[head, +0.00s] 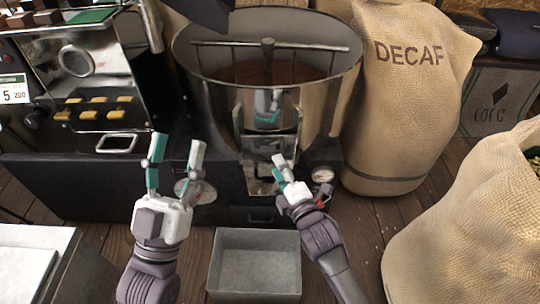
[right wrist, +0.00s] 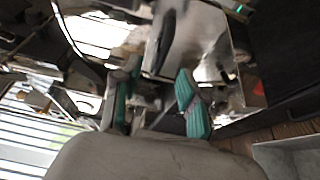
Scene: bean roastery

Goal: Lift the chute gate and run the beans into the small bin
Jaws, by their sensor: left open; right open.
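The metal chute (head: 245,140) projects from the front of a round steel drum (head: 330,95) with brown beans inside. I cannot clearly separate the gate from the chute's shiny front. The small grey bin (head: 255,270) sits on the floor below the chute and looks empty. My right gripper (head: 279,172) is open beside the chute's lower end; contact cannot be told. In the right wrist view its teal-padded fingers (right wrist: 158,95) are apart, with a dark elongated piece (right wrist: 166,40) beyond them. My left gripper (head: 176,146) is open and empty, left of the chute.
A DECAF sack (head: 410,90) stands right of the drum, and another sack (head: 475,230) is in the right foreground. A machine (head: 80,80) with a lit display stands at left. A white-topped surface (head: 30,260) is at lower left. Wooden floor shows around the bin.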

